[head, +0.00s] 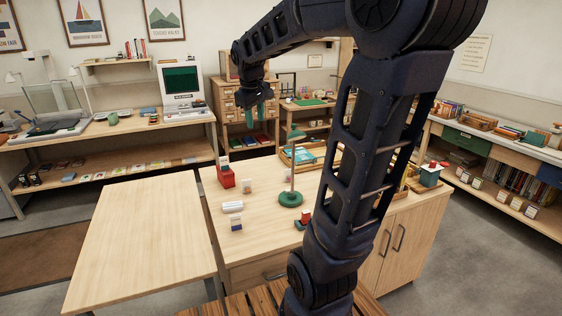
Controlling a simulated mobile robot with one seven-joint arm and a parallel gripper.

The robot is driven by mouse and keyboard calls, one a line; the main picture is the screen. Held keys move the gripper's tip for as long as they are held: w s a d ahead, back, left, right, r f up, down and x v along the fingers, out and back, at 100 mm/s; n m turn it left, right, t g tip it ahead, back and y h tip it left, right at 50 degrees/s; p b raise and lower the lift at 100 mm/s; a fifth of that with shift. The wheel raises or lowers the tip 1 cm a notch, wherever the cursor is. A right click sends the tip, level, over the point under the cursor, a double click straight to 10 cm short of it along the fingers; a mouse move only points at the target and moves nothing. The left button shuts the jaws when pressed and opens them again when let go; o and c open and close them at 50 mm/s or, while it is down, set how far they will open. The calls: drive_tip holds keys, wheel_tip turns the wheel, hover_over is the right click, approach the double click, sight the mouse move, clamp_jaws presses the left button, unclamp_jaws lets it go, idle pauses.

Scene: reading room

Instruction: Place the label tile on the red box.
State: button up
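The red box (227,179) stands near the left back corner of the cabinet top, with a small white-and-dark piece at its upper edge. I cannot tell for sure which thing is the label tile. My gripper (262,116) is raised behind and above the cabinet top, clear of the red box. Its green fingers point down and look apart, with nothing visible between them.
A white roll (233,206) lies between the small pieces. A green-based stand (290,198) with a thin post rises mid-surface. A wooden tray (317,152) lies at the back. My arm hides part of the right side. The left table (142,240) is bare.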

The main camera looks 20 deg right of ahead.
drive_tip(key=s+f+m+t, duration=0.1)
drive_tip(key=s+f+m, duration=0.1)
drive_tip(key=s, duration=0.7)
drive_tip(key=s+d+f+m+y, duration=0.1)
drive_tip(key=s+f+m, duration=0.2)
drive_tip(key=s, duration=0.7)
wheel_tip(320, 180, down, 2)
drive_tip(key=shift+f+m+t, duration=0.15)
drive_tip(key=shift+m+t, duration=0.15)
drive_tip(key=shift+t, duration=0.1)
